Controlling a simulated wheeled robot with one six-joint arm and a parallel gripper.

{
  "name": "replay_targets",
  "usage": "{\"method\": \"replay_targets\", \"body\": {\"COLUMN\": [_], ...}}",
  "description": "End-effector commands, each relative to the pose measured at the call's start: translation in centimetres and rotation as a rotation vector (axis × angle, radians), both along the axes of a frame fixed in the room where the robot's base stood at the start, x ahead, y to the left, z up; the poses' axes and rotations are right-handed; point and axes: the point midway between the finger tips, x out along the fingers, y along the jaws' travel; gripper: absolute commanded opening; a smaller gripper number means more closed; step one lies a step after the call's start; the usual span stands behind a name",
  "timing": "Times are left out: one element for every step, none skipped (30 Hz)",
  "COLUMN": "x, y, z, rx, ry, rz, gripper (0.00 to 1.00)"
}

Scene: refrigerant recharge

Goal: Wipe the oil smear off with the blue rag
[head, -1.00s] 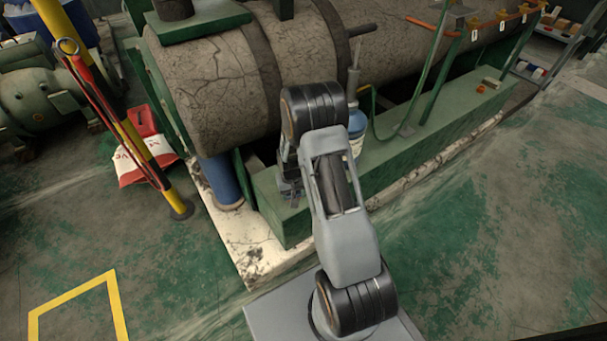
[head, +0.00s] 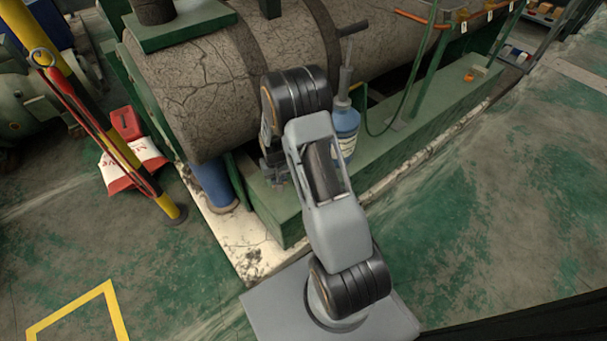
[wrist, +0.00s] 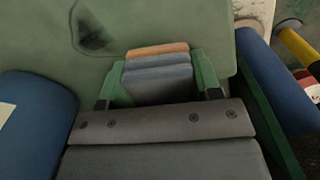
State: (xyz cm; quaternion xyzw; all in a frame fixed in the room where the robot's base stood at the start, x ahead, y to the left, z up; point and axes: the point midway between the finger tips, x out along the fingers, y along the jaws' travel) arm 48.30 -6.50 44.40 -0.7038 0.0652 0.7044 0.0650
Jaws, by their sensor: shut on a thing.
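The blue rag (wrist: 158,72) is a folded bluish-grey cloth with an orange edge, pinched between the green fingers of my gripper (wrist: 160,84). The oil smear (wrist: 92,36) is a dark patch with a thin outline on the green surface, up and left of the rag in the wrist view. The rag lies over or just above that surface; contact cannot be told. In the head view my gripper (head: 274,168) is low over the green base frame (head: 285,222), left of the blue bottle. My arm hides the smear and rag there.
The blue bottle (head: 346,122) stands on the frame close to my arm; its side also shows in the wrist view (wrist: 40,125). A blue pipe leg (head: 214,185) is on the other side. The cracked tank (head: 210,95) lies above. Open floor (head: 480,230) is at right.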

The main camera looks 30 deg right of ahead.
Motion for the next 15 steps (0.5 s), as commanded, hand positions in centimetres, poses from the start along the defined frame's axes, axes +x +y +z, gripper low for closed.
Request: {"method": "replay_targets", "body": {"x": [0.0, 0.0, 0.0, 0.0, 0.0, 0.0, 0.0, 0.0, 0.0, 0.0, 0.0, 0.0, 0.0, 0.0, 0.0], "y": [0.0, 0.0, 0.0, 0.0, -0.1, -0.1, -0.1, -0.1, -0.1, -0.1, -0.1, -0.2, -0.2, -0.2, -0.2], "z": [0.9, 1.2, 1.5, 1.8, 2.1, 2.5, 2.7, 3.0, 3.3, 3.5, 3.6, 3.8, 4.0, 4.1, 4.2], "rx": [0.0, 0.0, 0.0, 0.0, 0.0, 0.0, 0.0, 0.0, 0.0, 0.0, 0.0, 0.0, 0.0, 0.0, 0.0], "ry": [-0.001, -0.001, -0.001, -0.001, -0.001, -0.001, -0.001, -0.001, -0.001, -0.001, -0.001, -0.001, -0.001, -0.001, -0.001], "rz": [0.0, 0.0, 0.0, -0.001, -0.001, -0.001, -0.001, -0.002, -0.002, -0.002, -0.002, -0.003, -0.003, -0.003, -0.003], "gripper": [0.36, 0.36, 0.36, 0.36, 0.36, 0.36, 0.36, 0.36, 0.36, 0.36, 0.36, 0.36, 0.36, 0.36, 0.36]}}
